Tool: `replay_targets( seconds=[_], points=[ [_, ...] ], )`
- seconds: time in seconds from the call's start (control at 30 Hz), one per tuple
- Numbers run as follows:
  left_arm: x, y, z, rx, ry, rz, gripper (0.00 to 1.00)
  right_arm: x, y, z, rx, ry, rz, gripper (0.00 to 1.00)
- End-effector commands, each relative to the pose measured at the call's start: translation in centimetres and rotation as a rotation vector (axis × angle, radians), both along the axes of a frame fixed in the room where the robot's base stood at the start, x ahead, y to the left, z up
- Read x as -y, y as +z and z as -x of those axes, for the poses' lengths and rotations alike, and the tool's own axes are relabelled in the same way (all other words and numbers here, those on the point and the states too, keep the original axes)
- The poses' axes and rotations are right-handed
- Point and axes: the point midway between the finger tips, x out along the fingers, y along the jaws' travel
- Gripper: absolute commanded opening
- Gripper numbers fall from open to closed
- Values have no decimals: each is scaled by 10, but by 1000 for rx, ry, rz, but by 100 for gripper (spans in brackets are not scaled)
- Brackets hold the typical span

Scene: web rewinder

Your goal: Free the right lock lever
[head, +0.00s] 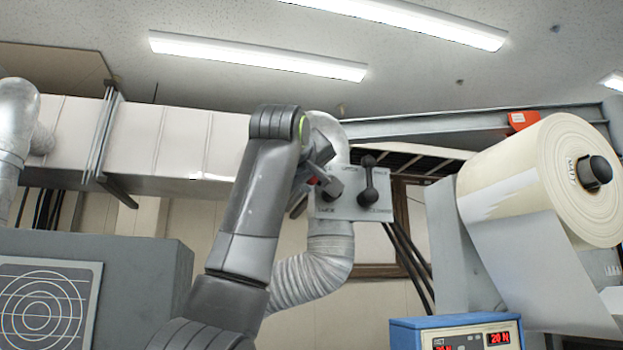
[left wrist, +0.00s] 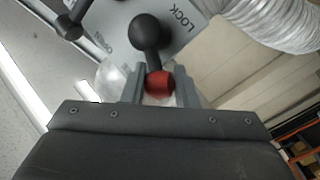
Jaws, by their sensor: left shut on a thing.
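A light grey lever plate (head: 347,207) stands in the middle of the head view, with printed labels too small to read there. The right lever (head: 369,184) is black, has black ends, and stands roughly upright on the plate, apart from my gripper. My left gripper (head: 325,183) is at the plate's left side. In the left wrist view, my left gripper (left wrist: 160,88) is shut on the red knob (left wrist: 159,84) of a lever with a black hub (left wrist: 146,31). The words LOCK and OPEN show beside this hub. The black lever (left wrist: 69,27) shows at upper left. My right gripper is out of view.
A large paper roll (head: 520,185) hangs at the right, its web running down. A blue control box (head: 400,334) with red digits stands below it. A ribbed duct (head: 312,274) runs behind the plate. A grey cabinet (head: 140,280) stands at the left.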

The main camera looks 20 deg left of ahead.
Motion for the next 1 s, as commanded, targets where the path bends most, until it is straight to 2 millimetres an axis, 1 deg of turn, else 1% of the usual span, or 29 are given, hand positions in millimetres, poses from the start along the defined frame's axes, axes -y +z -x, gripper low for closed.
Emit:
replay_targets(
  seconds=[0.4,0.7,1.0],
  points=[
    [4,12,-3,-119,1,-176,4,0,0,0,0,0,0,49],
    [6,17,-4,-165,2,-251,4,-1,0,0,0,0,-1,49],
    [7,17,-4,-188,1,-289,4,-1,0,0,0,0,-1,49]
  ],
)
